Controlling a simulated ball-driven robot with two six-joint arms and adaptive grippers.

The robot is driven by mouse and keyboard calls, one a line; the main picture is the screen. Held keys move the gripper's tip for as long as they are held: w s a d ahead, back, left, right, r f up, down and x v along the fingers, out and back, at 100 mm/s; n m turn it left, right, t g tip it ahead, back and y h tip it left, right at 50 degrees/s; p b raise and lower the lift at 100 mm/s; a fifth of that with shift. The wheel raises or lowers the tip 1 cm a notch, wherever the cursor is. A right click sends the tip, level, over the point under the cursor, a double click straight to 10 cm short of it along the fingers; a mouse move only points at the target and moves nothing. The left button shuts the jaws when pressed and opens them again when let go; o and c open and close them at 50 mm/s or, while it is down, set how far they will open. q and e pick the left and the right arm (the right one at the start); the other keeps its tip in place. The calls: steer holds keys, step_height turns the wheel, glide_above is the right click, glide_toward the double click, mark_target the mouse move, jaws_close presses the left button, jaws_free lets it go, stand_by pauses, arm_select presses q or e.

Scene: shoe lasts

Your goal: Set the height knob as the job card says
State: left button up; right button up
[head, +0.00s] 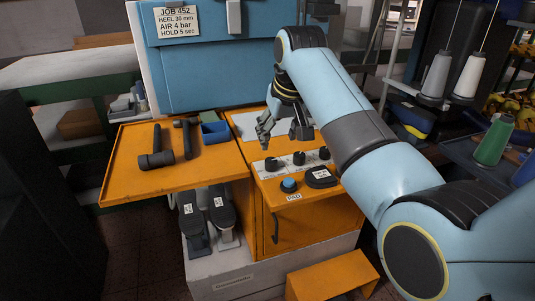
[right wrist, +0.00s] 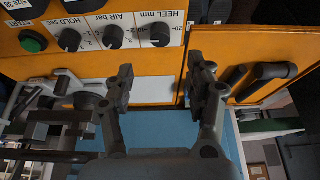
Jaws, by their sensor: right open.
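The job card (head: 177,23) on the blue machine housing reads JOB 452, a heel value that looks like 30 mm, AIR 4 bar and HOLD 5 sec. The heel knob (head: 271,164) is the leftmost black knob on the white panel; it shows under HEEL mm in the upside-down right wrist view (right wrist: 160,31). The air knob (head: 299,158) and hold knob (head: 324,153) are to its right. My right gripper (head: 283,131) is open and empty, above and behind the panel, apart from the knobs. My left gripper is out of view.
A blue button (head: 288,185) and a dark pad (head: 320,177) sit before the knobs. A green button (right wrist: 33,42) shows in the wrist view. Thread cones (head: 494,140) stand at right.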

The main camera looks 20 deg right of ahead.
mark_target(271, 160)
steer(key=b+x, duration=0.2)
steer(key=x, duration=0.8)
steer(key=shift+w+f, duration=0.15)
steer(key=shift+f, duration=0.15)
jaws_close()
